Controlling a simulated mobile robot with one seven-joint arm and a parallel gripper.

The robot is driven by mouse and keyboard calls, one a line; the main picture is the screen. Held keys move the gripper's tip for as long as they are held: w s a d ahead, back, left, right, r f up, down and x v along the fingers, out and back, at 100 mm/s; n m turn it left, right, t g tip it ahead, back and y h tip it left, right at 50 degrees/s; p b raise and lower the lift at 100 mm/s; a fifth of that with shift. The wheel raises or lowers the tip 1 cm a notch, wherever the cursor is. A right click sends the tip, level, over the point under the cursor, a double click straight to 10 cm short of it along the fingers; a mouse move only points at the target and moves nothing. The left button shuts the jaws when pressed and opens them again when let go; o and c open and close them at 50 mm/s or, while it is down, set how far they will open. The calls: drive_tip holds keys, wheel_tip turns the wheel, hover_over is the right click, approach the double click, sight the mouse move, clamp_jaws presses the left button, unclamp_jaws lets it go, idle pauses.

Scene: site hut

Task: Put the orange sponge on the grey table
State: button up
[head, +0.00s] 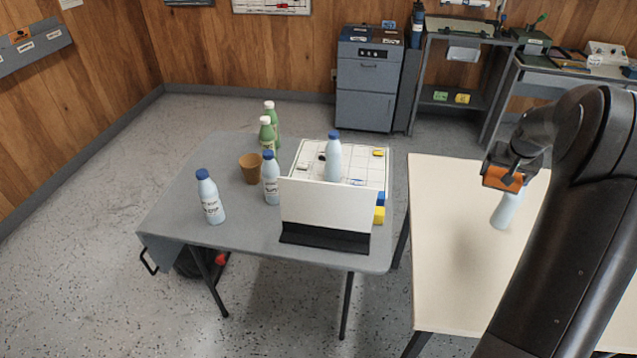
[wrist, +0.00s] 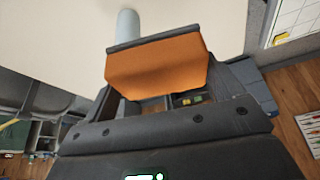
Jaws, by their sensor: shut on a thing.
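The orange sponge (head: 503,179) is held in my gripper (head: 502,175), above the far part of the cream table at the right. In the wrist view the orange sponge (wrist: 156,68) fills the space between the fingers. The grey table (head: 180,215) stands to the left of my gripper, across a narrow gap from the cream table. On it are several bottles, a brown cup (head: 251,168), a white board on a dark stand (head: 325,210) and a flat white gridded panel (head: 370,168).
A pale blue bottle (head: 506,210) is on the cream table (head: 450,240), just below my gripper, and shows in the wrist view (wrist: 128,27). Blue-capped bottles (head: 211,200) and green bottles (head: 267,135) stand on the grey table.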

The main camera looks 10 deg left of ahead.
drive_tip(key=shift+w+a+r, duration=0.15)
drive_tip(key=shift+a+r, duration=0.15)
drive_tip(key=shift+r, duration=0.3)
drive_tip(key=shift+w+a+r, duration=0.1)
drive_tip(key=shift+a+r, duration=0.15)
drive_tip(key=shift+r, duration=0.3)
drive_tip(key=w+a+n+y, duration=0.15)
drive_tip(key=a+n, duration=0.25)
drive_tip(key=a, duration=0.9)
drive_tip(key=w+a+n+g+y, duration=0.1)
drive_tip(key=w+a+n, duration=0.25)
drive_tip(key=a, duration=0.85)
drive_tip(key=w+a+n+y, duration=0.2)
drive_tip(key=a+n, duration=0.2)
drive_tip(key=a, duration=0.9)
drive_tip(key=s+a+n+g, duration=0.1)
drive_tip(key=s+a+n, duration=0.35)
drive_tip(key=a, duration=0.65)
drive_tip(key=s+a+n+g, duration=0.25)
drive_tip(key=s+a, duration=0.25)
drive_tip(key=a, duration=0.7)
drive_tip(key=s+a+n, duration=0.4)
drive_tip(key=s+a, duration=0.1)
drive_tip(key=a, duration=0.6)
drive_tip(key=shift+y, duration=0.55)
wheel_tip(320, 180, down, 23)
drive_tip(key=shift+f, duration=0.1)
